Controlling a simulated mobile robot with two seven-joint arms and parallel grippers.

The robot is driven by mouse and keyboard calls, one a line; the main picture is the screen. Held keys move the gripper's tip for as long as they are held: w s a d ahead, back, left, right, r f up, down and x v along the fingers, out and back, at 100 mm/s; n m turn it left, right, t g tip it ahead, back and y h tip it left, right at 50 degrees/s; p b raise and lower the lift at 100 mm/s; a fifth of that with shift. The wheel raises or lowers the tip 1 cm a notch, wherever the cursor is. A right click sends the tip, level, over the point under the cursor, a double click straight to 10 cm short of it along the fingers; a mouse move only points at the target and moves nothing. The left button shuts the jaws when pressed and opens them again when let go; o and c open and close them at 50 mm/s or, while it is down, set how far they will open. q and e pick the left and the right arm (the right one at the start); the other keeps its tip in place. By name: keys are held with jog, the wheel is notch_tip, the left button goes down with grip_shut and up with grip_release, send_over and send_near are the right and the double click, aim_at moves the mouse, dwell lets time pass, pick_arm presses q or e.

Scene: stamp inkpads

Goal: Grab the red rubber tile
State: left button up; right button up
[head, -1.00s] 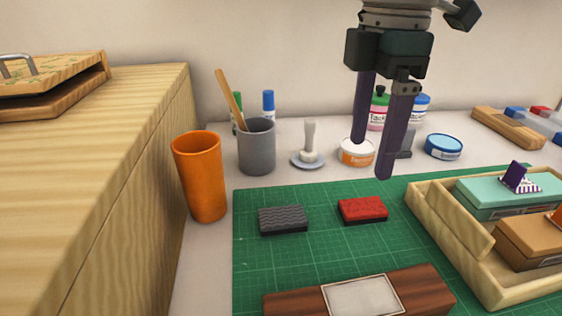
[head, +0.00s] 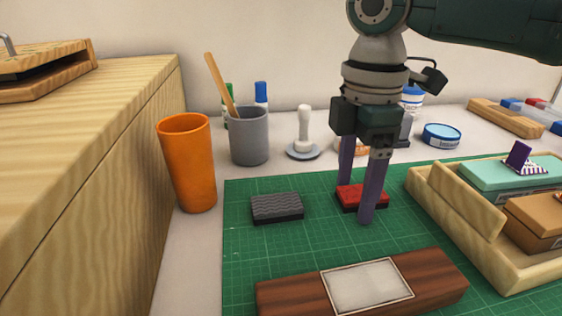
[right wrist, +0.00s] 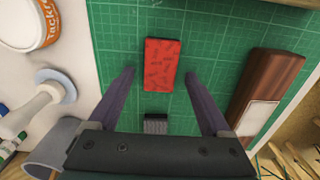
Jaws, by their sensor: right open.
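The red rubber tile (head: 350,194) lies flat on the green cutting mat (head: 240,255), its top textured and its base dark. My right gripper (head: 355,200) points down over it with its fingers apart, one on the far side and one on the near side of the tile in the head view. In the right wrist view the red tile (right wrist: 160,65) lies centred between and just beyond the open fingertips (right wrist: 160,75), with a gap on each side. Whether the fingertips reach down to the mat is hard to tell. My left gripper is not in view.
A grey rubber tile (head: 277,207) lies left of the red one. A wooden block with a pale plate (head: 300,292) lies in front. A wooden tray (head: 455,222) with boxes stands right. An orange cup (head: 188,160), grey cup (head: 249,136) and white stamp (head: 303,135) stand behind.

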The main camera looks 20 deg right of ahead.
jog(key=shift+c, duration=0.2)
jog(key=c, duration=0.3)
grip_shut()
jog(key=shift+r, duration=0.1)
